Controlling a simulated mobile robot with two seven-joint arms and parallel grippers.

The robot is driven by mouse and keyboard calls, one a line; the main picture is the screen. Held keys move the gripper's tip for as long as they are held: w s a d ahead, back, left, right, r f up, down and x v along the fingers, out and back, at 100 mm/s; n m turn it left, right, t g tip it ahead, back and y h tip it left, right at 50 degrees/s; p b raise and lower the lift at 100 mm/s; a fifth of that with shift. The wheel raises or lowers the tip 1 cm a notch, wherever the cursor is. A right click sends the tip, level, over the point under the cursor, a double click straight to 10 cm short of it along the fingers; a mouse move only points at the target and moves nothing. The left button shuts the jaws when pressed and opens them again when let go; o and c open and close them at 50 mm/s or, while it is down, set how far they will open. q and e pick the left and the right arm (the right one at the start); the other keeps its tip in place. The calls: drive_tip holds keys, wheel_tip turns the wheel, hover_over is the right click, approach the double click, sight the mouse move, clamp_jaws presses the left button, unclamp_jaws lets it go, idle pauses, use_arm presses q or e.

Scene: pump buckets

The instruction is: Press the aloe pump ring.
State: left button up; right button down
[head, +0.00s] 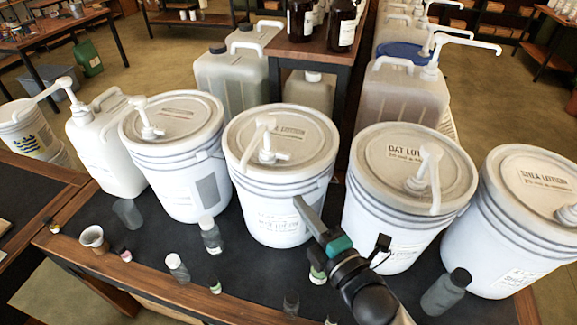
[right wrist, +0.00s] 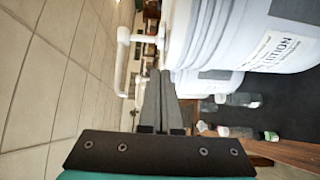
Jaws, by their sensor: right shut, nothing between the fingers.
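White lidded buckets with white pumps stand in a row on the dark table. I cannot read the word aloe on any of them. The middle bucket (head: 275,200) has a lid marked lotion, first word unclear, and a pump (head: 266,150) on top. The left bucket (head: 185,180) has a pump (head: 149,120) and unclear lid print. My right gripper (head: 302,204) is shut and empty, in front of the middle bucket's right side in the head view. The right wrist view shows its closed fingers (right wrist: 155,85) beside a bucket (right wrist: 250,35) and a white pump spout (right wrist: 124,60). My left gripper is out of view.
The oat lotion bucket (head: 400,215) and shea lotion bucket (head: 520,225) stand to the right. A white jug (head: 103,150) with a pump stands left. Small bottles, including a grey one (head: 445,292), and a cup (head: 93,240) stand along the table's front.

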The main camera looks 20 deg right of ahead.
approach(280, 156)
drive_tip(key=w+a, duration=0.2)
drive_tip(key=a, duration=0.1)
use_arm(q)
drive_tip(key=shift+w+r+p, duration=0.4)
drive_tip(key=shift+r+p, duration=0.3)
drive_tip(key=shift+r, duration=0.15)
use_arm(e)
drive_tip(key=shift+w+d+f, duration=0.1)
drive_tip(key=shift+w+d, duration=0.2)
drive_tip(key=shift+w, duration=0.35)
drive_tip(key=shift+w+d+r, duration=0.1)
drive_tip(key=shift+w+d, duration=0.2)
drive_tip(key=shift+w, duration=0.3)
drive_tip(key=shift+w+d+f, duration=0.1)
drive_tip(key=shift+w+d, duration=0.2)
drive_tip(key=shift+w, duration=0.35)
